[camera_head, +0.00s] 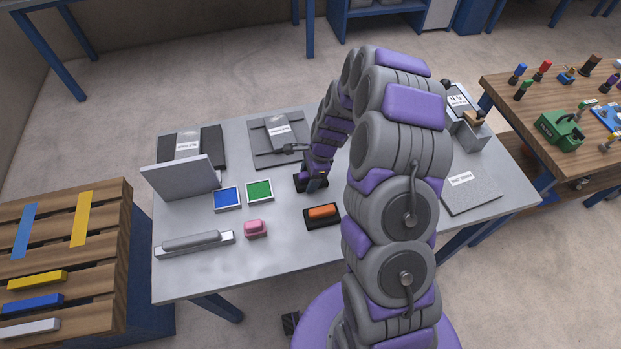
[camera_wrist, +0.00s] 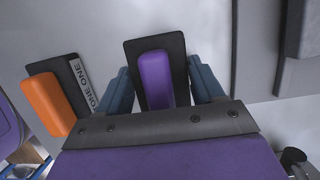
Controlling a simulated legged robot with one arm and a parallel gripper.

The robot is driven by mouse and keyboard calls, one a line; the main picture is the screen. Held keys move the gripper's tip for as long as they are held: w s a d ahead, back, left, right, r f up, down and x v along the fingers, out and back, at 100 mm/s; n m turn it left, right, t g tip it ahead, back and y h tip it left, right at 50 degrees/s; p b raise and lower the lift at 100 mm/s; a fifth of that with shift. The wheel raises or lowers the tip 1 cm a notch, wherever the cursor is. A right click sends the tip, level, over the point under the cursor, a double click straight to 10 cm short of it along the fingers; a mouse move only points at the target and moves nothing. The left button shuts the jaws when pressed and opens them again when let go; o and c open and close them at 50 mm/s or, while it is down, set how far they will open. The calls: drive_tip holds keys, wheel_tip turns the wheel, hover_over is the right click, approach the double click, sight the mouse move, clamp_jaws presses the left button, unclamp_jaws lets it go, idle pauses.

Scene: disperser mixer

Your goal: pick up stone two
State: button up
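A purple stone (camera_wrist: 156,82) lies on a black tray (camera_wrist: 158,46) in the wrist view. No label on it can be read there, so I cannot read whether it is stone two. My gripper (camera_wrist: 160,72) is open, with one blue-grey finger on each side of the purple stone and visible gaps between. In the head view my gripper (camera_head: 312,186) is low at a black tray (camera_head: 301,182), and the arm hides most of the stone there.
A pink block (camera_head: 255,229), blue tray (camera_head: 228,199), green tray (camera_head: 259,191) and long grey bar (camera_head: 194,243) are on the table's left half. A flat dark plate (camera_head: 262,150) lies behind my gripper. A grey slab (camera_head: 471,190) lies right. Bare tabletop (camera_head: 270,260) shows in front.

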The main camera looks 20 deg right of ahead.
drive_tip(key=c, duration=0.8)
drive_tip(key=shift+r, duration=0.1)
wheel_tip(320, 180, up, 10)
drive_tip(key=p, duration=0.2)
drive_tip(key=shift+p, duration=0.35)
